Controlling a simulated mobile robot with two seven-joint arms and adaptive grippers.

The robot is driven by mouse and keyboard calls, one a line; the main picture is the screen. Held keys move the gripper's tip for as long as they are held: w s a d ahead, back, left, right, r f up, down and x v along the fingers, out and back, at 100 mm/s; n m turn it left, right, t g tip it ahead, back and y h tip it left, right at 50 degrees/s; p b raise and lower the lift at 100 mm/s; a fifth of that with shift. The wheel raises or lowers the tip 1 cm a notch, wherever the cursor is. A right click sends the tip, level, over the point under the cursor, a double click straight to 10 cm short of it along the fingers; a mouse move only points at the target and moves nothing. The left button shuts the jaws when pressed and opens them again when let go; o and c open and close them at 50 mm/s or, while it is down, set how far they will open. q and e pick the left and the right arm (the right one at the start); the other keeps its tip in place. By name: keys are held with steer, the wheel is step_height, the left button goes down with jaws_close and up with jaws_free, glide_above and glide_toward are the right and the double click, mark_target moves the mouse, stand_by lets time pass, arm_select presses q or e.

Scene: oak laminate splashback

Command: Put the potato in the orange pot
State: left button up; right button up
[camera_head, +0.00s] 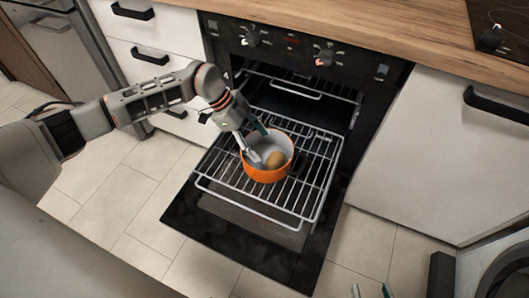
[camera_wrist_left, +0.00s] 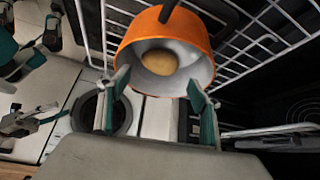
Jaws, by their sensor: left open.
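The orange pot (camera_head: 268,174) stands on the pulled-out oven rack, its inside pale. The brown potato (camera_head: 274,159) lies inside the pot, on its bottom. In the left wrist view the potato (camera_wrist_left: 159,63) shows within the pot (camera_wrist_left: 150,28). My left gripper (camera_head: 257,143) is at the pot's back-left rim, with its fingers open and apart. In the left wrist view its fingers (camera_wrist_left: 158,90) have nothing between them that they grip; the potato lies beyond them. My right gripper (camera_head: 371,291) shows only as two separated fingertips at the bottom edge of the head view.
The oven rack (camera_head: 225,184) extends over the lowered black oven door (camera_head: 190,218). White drawers (camera_head: 155,30) stand left, a white cabinet (camera_head: 420,150) right. The wooden worktop (camera_head: 400,32) runs above. The rack's front part is clear.

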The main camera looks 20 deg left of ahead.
arm_select(q)
steer(key=v, duration=0.3)
steer(key=shift+s+p, duration=0.1)
steer(key=shift+p, duration=0.2)
arm_select(e)
steer(key=shift+s+d+f, duration=0.3)
steer(key=shift+d+f, duration=0.2)
steer(key=shift+f, duration=0.05)
steer(key=shift+r, duration=0.15)
